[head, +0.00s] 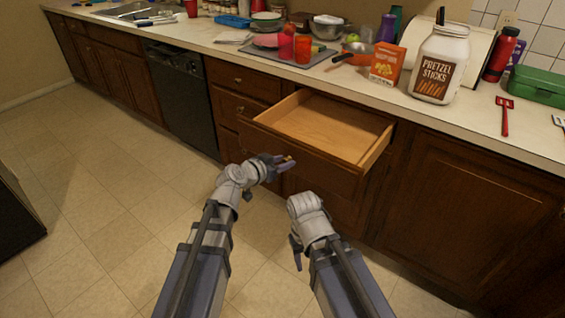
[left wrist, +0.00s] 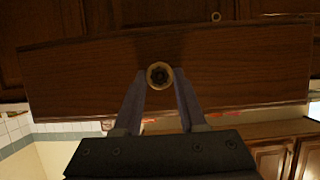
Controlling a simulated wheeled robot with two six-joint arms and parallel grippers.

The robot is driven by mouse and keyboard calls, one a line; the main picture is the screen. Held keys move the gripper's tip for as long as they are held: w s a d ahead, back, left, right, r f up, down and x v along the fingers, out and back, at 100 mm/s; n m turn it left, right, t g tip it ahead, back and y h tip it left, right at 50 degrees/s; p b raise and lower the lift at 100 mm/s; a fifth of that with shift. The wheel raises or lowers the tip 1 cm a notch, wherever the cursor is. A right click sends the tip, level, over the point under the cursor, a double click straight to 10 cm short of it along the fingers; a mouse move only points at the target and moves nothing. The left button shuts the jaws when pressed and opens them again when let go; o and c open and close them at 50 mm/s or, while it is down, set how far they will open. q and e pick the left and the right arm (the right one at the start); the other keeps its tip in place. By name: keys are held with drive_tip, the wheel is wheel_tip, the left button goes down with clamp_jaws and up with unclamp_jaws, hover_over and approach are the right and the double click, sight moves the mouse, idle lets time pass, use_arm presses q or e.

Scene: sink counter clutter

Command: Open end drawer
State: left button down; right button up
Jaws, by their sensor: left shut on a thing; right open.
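The wooden end drawer (head: 325,128) stands pulled well out of the cabinet under the counter, and its pale interior looks empty. Its dark front panel also fills much of the left wrist view (left wrist: 235,70). My left gripper (head: 284,161) is at the drawer front. In the left wrist view its two fingers (left wrist: 160,76) are closed on either side of the round brass-coloured knob (left wrist: 160,68). My right gripper (head: 297,252) is open and empty, low in front of the cabinet and apart from the drawer; its fingers are partly hidden by my wrist.
The counter above holds a pretzel sticks jar (head: 440,62), an orange box (head: 386,64), a red bottle (head: 502,54), a red spatula (head: 505,116) and a green box (head: 537,86). A dark dishwasher (head: 182,98) is to the left. The tiled floor (head: 90,200) at left is clear.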

use_arm(q)
drive_tip(key=shift+c, duration=2.4)
unclamp_jaws()
drive_tip(key=p+v, duration=0.3)
drive_tip(key=v, duration=0.4)
drive_tip(key=shift+s+a, duration=0.2)
drive_tip(key=shift+s, duration=0.05)
drive_tip(key=shift+r, duration=0.1)
